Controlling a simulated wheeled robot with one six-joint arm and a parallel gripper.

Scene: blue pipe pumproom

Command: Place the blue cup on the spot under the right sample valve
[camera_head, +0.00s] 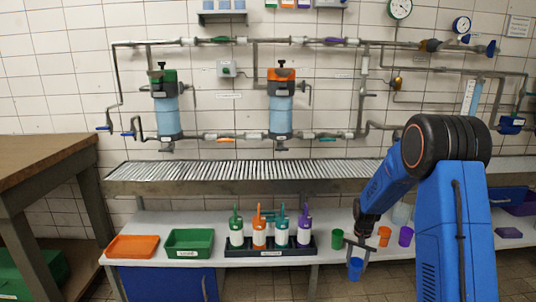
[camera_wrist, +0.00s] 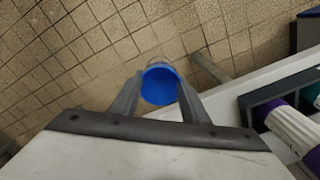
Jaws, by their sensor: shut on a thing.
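The blue cup (camera_head: 355,269) is held upright between the two fingers of my gripper (camera_head: 357,250), in front of the white bench's front edge, with floor behind it. In the wrist view the cup (camera_wrist: 160,87) shows its open blue mouth between the fingers of my gripper (camera_wrist: 158,95), and it looks empty. A small fitting (camera_head: 281,148) hangs under the right, orange-topped filter (camera_head: 281,103), above the slatted grating. I cannot tell for sure which fitting is the right sample valve. No marked spot under it can be made out.
The slatted grating (camera_head: 240,171) runs above the white bench (camera_head: 140,225). On the bench are an orange tray (camera_head: 132,246), a green tray (camera_head: 189,242), a rack of bottles (camera_head: 270,252), and green (camera_head: 338,239), orange (camera_head: 384,236) and purple (camera_head: 405,236) cups. A wooden table (camera_head: 40,155) stands left.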

